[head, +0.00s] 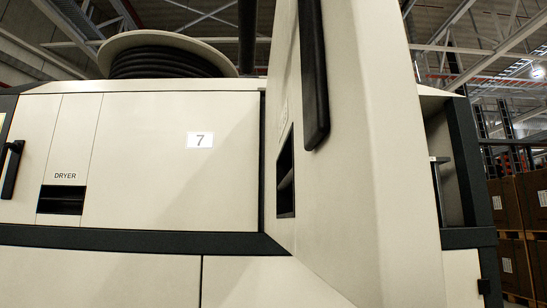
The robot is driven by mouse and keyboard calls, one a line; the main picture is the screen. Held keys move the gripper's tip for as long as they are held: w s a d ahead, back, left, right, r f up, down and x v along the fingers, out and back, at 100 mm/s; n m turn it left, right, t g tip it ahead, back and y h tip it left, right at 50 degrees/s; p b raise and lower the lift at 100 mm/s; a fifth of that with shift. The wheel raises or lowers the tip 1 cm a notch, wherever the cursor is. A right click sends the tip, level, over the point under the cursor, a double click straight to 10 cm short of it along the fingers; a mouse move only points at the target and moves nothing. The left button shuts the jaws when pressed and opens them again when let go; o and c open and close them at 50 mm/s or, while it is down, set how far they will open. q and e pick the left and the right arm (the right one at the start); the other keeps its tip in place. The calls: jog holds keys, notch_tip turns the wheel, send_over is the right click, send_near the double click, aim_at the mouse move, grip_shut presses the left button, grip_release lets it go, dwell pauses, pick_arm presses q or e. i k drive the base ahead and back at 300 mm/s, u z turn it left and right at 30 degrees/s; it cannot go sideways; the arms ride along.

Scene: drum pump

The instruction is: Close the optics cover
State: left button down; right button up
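A large cream cover (375,160) stands swung open toward me, right of the middle, and fills much of the view. I take it for the optics cover, though no readable label on it confirms this. Its left-hand face is seen at a steep slant and carries a long black handle (313,75) and a dark recess (285,178). Its near edge is close to me. Part of an open bay (443,165) with a dark frame shows behind it on the right; the rest of the bay is hidden. Neither of my grippers is in view.
The cream machine front (150,160) runs left, with a "7" label (200,140), a "DRYER" label (65,176) over a dark slot, and a black handle (12,168) at far left. A hose reel (165,55) sits on top. Stacked boxes (515,225) stand far right.

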aim_at(349, 191)
jog(key=z, duration=1.05)
jog(key=k, duration=1.05)
jog(key=u, duration=1.05)
